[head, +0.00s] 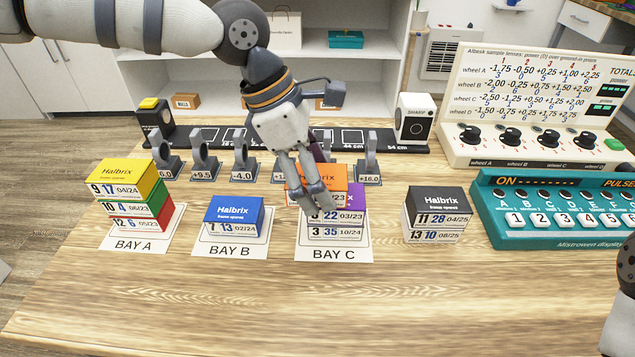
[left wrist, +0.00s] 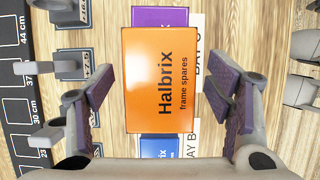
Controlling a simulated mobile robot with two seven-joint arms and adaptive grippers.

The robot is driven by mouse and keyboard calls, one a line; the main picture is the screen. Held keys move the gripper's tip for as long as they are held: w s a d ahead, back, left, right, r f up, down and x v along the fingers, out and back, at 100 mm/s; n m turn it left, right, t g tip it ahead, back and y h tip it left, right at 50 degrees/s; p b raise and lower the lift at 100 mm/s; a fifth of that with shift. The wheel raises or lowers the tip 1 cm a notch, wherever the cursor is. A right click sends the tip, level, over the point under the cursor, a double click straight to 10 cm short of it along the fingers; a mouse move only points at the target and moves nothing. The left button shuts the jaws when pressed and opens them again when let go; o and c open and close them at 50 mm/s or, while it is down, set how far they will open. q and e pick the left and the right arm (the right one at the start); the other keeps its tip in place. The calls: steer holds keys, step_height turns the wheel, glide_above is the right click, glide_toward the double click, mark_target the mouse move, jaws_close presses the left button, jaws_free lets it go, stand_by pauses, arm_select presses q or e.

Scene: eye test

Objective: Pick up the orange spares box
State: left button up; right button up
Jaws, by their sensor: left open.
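The orange spares box (head: 332,172) lies on top of the stack at BAY C, partly hidden by my left gripper (head: 319,181). Under it a purple box (head: 356,198) sticks out to the right. In the left wrist view the orange box (left wrist: 158,100) is between the two fingers of my left gripper (left wrist: 159,84), with a gap on each side. The gripper is open and holds nothing. The purple box (left wrist: 165,16) shows past the orange one there. My right gripper is not in view.
BAY A holds a stack topped by a yellow box (head: 125,173). BAY B holds a blue box (head: 234,212). A black box (head: 437,204) stands right of BAY C. Lens stands (head: 243,160) line up behind. A teal console (head: 560,232) is at right. The table front is clear.

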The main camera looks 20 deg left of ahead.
arm_select(q)
steer(key=shift+f, duration=0.2)
stand_by(0.5)
steer(key=c, duration=1.3)
